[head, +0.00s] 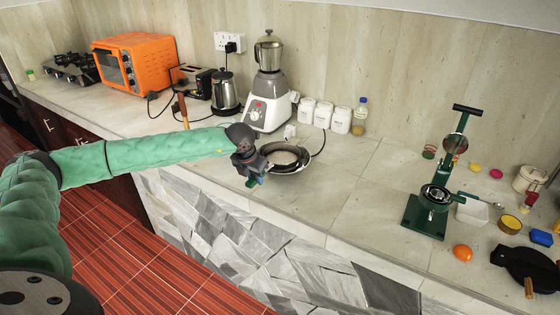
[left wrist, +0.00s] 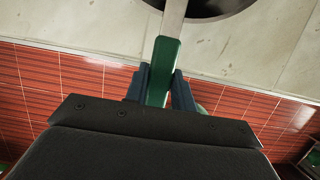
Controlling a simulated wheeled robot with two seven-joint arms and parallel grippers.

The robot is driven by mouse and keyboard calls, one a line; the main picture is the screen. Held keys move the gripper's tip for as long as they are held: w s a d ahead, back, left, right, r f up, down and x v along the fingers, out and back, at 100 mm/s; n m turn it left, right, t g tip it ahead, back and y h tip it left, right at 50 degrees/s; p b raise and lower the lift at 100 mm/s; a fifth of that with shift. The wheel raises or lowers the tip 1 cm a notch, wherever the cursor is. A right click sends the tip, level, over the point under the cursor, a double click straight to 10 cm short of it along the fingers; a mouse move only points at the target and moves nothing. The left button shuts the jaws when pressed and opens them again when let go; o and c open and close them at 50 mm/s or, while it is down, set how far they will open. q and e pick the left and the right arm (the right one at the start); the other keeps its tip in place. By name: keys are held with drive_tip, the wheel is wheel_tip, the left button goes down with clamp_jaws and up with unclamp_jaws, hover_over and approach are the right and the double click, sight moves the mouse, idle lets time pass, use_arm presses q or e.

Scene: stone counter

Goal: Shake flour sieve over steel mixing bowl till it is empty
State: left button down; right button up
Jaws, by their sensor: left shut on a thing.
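My left gripper (head: 251,181) is at the counter's front edge, shut on a green handle. In the left wrist view the handle (left wrist: 163,70) sits between the dark fingers, and a flat metal strip runs from it to a dark round shape (left wrist: 208,6) cut off by the top edge. In the head view a round vessel (head: 303,165) with a dark rim and pale inside lies just right of the gripper. I take the handle to be the sieve's; I cannot tell sieve from bowl there, nor whether flour is left. My right gripper is out of view.
A blender (head: 268,100) stands behind the round vessel, with white canisters (head: 323,115) to its right. A cord runs nearby. A kettle (head: 224,94) and orange oven (head: 140,60) are farther left. A green press (head: 436,190) stands at right; the counter between is clear.

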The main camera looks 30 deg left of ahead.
use_arm(q)
drive_tip(key=shift+r, duration=2.1)
